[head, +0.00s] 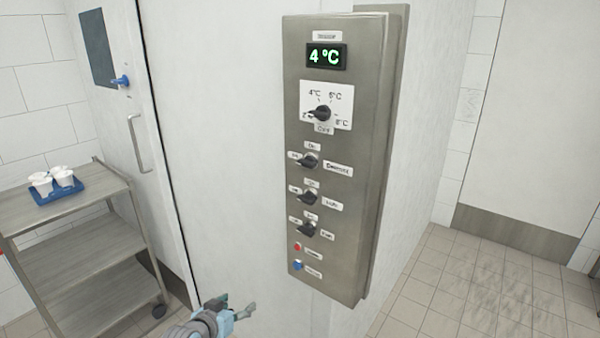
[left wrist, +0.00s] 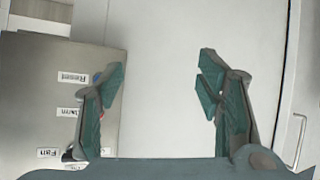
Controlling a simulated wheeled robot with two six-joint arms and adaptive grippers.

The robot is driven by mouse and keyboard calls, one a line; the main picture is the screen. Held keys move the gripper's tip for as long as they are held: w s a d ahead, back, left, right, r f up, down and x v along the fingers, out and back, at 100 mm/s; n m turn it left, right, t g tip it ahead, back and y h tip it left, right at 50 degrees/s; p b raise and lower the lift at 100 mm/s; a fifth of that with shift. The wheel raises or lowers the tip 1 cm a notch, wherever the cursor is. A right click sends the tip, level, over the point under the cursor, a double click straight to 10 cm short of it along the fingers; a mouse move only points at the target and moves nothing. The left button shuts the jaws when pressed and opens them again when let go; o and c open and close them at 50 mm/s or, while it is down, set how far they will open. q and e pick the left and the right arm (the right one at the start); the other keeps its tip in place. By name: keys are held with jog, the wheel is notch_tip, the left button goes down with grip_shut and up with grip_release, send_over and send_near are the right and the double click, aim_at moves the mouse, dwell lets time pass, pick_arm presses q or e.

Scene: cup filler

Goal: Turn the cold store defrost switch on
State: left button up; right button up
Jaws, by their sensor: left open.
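The steel control panel (head: 350,215) stands on the white cold store wall. Its defrost switch (head: 308,161) is a black knob, the top of three below the temperature dial. Its handle points left, toward the small left-hand label rather than the one above. My left gripper (head: 236,305) is open and empty, low and left of the panel, apart from it. In the left wrist view the open fingers (left wrist: 160,85) face the white wall, with the panel's lower part, labelled Reset and Fan, behind the left finger. The defrost switch does not show there.
The temperature dial (head: 320,113) and a display reading 4 °C (head: 326,56) sit above. The light knob (head: 308,197), fan knob (head: 307,229), red button (head: 297,247) and blue button (head: 297,266) sit below. A cart (head: 75,245) with a blue cup tray (head: 58,190) stands left.

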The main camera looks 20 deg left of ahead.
aim_at(304, 165)
pick_arm(q)
jog(key=w+d+r+m+t+h, duration=0.1)
jog(key=w+r, duration=0.1)
jog(key=r, duration=0.6)
jog(key=w+d+r+t+h, duration=0.1)
jog(key=w+r+t, duration=0.1)
jog(key=r, duration=0.6)
jog(key=s+d+r+m+t+h, duration=0.15)
jog(key=d+r, duration=0.25)
jog(key=r, duration=0.6)
jog(key=s+d+r+m+t+h, duration=0.1)
jog(key=s+d+r+m+h, duration=0.15)
jog(key=r, duration=0.75)
jog(key=shift+m+g, duration=0.25)
jog(key=shift+m, duration=0.05)
jog(key=x, duration=0.5)
jog(key=p+x, duration=0.1)
jog(key=x, duration=0.3)
jog(key=p+x, duration=0.1)
jog(key=x, duration=0.4)
jog(key=shift+w+d, duration=0.2)
jog(key=shift+d, duration=0.25)
jog(key=shift+a, duration=0.1)
pick_arm(e)
jog(key=r, duration=0.2)
jog(key=shift+w+d+r, duration=0.1)
jog(key=shift+w+r, duration=0.2)
jog(key=shift+w, duration=0.1)
pick_arm(q)
jog(key=shift+c, duration=0.2)
